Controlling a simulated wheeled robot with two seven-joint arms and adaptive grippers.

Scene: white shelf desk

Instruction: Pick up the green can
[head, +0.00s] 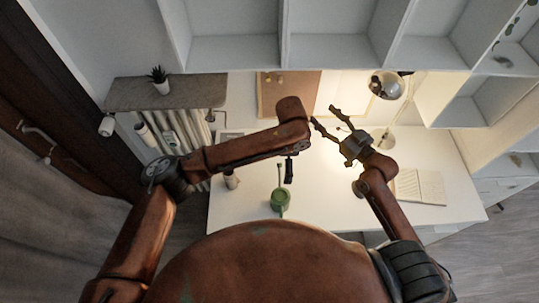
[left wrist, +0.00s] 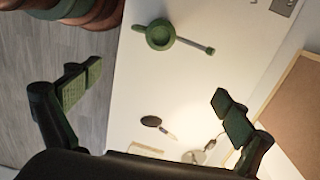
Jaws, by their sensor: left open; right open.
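The green can (head: 280,200) stands on the white desk (head: 240,205) near its front edge; it has a round body and a thin spout. In the left wrist view the can (left wrist: 160,35) shows from above, with a long spout pointing right and a short handle at left. My left gripper (head: 289,172) is above the desk near the can, seen edge-on in the head view. In the left wrist view its two fingers (left wrist: 157,83) are wide apart and empty, and the can lies beyond them. My right gripper (head: 324,114) is open and empty over the back of the desk.
A lamp (head: 386,85) stands at the back right. An open book (head: 420,187) lies on the right side. A cup-like object (head: 231,179) stands at the left edge. A brown board (head: 285,95) leans at the back, with shelves above.

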